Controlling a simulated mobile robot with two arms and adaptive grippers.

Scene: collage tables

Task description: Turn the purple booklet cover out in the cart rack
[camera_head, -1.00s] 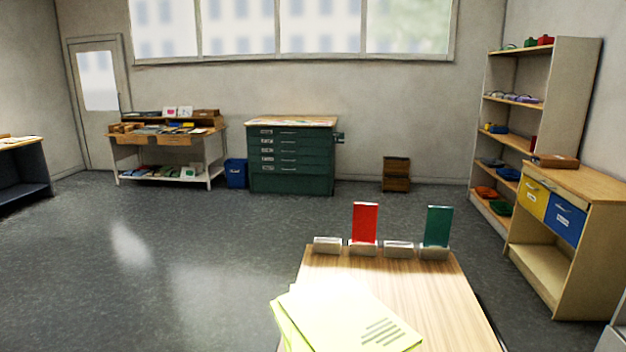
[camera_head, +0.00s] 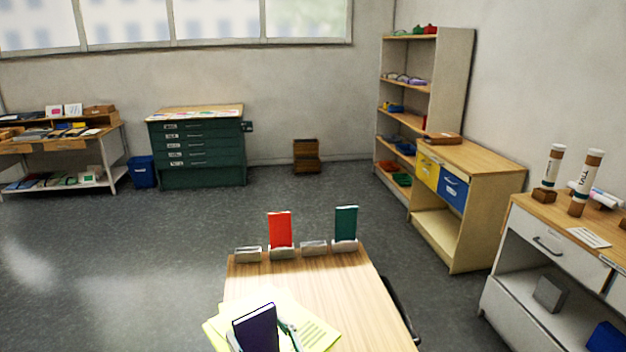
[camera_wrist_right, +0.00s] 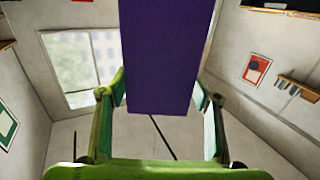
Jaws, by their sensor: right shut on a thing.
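A purple booklet (camera_head: 256,330) stands upright at the bottom of the head view, its dark cover facing me and its pale page edge on top. My right gripper (camera_head: 262,338) is shut on it; the lower part of the hold is cut off by the picture edge. In the right wrist view the purple booklet (camera_wrist_right: 158,50) fills the gap between the green fingers. The cart rack is a row of pale holders at the cart's far edge. A red booklet (camera_head: 280,229) and a green booklet (camera_head: 345,223) stand in two holders; the left holder (camera_head: 248,255) and another holder (camera_head: 314,247) are empty. My left gripper is not in view.
Yellow-green sheets (camera_head: 316,330) lie on the wooden cart top (camera_head: 300,281), around the purple booklet. The cart top between them and the rack is clear. A white cabinet (camera_head: 527,231) with tubes stands at the right. A wooden drawer unit (camera_head: 478,153) is behind it.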

